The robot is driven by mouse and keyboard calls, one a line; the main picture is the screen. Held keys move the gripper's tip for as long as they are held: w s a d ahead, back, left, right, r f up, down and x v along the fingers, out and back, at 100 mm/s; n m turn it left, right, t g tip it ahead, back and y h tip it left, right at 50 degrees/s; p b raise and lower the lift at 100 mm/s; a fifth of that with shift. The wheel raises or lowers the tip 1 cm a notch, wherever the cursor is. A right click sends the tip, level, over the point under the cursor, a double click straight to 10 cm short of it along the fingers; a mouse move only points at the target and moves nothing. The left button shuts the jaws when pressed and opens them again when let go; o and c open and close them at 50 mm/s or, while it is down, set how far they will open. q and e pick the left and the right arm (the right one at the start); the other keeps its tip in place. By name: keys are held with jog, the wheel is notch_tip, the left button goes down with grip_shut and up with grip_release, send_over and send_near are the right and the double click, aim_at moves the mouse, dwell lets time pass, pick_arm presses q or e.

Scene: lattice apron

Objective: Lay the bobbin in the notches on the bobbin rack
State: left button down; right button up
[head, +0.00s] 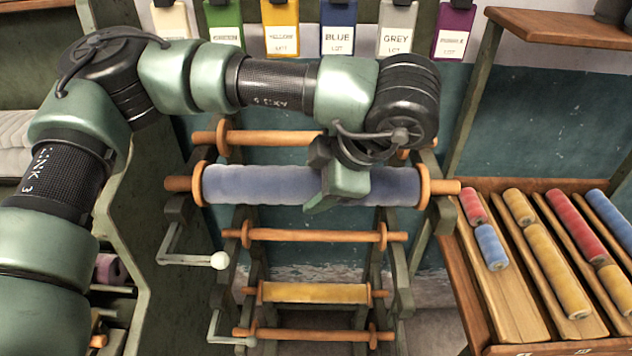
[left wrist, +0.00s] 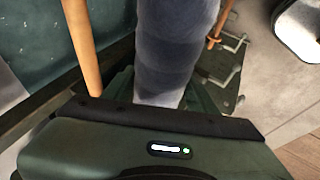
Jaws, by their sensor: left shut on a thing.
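The bobbin is a long blue roll (head: 260,185) with orange wooden flanges and axle ends, lying level across the rack in the head view. My left gripper (head: 338,188) is shut on it right of its middle, from above. The bobbin also fills the upper middle of the left wrist view (left wrist: 172,50). The bobbin rack is a dark green frame (head: 440,212) with wooden rollers at several levels. The axle ends are at its top side arms; I cannot tell whether they rest in the notches or hang just above. My right gripper is not in view.
An empty wooden roller (head: 270,137) lies behind the bobbin and another (head: 310,236) below it. A yellow roll (head: 315,292) sits lower. Crank handles (head: 219,260) stick out at left. A tray of coloured spools (head: 500,290) stands at right. Colour-labelled tags (head: 339,30) hang at the back.

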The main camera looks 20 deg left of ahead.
pick_arm(q)
jog(key=shift+c, duration=1.9)
grip_release()
jog(key=shift+s+d+r, duration=0.1)
jog(key=shift+d+r, duration=0.1)
jog(key=shift+r, duration=0.1)
jog(key=b+v, duration=0.2)
jog(key=v, duration=0.5)
